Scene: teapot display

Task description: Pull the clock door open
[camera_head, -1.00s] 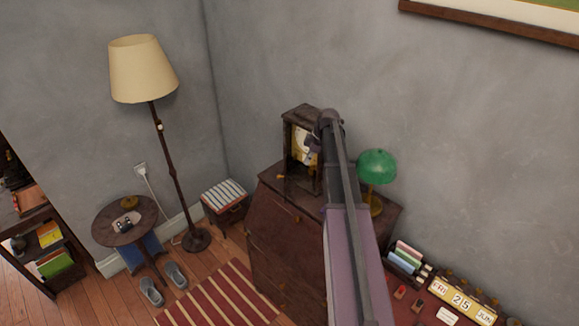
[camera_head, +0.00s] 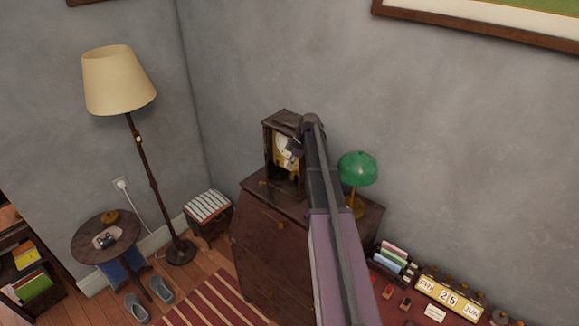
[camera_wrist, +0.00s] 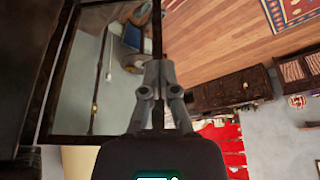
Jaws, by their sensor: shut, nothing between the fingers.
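The dark wooden clock (camera_head: 270,152) stands on top of a brown bureau, with a pale and gold dial in its front. In the wrist view its door (camera_wrist: 70,138) is a dark thin frame around a glass pane, beside the dark clock body at the left. My gripper (camera_wrist: 158,66) is shut and empty, with its fingertips at the door's long right-hand frame bar. Whether they touch it I cannot tell. In the head view my arm hides the clock's right side, and how far the door stands open is unclear.
A green lamp (camera_head: 357,168) stands on the bureau (camera_head: 265,240) right of the clock, close to my arm. A floor lamp (camera_head: 119,80), a round table (camera_head: 90,240) and a striped stool (camera_head: 208,206) stand to the left. A grey wall is behind.

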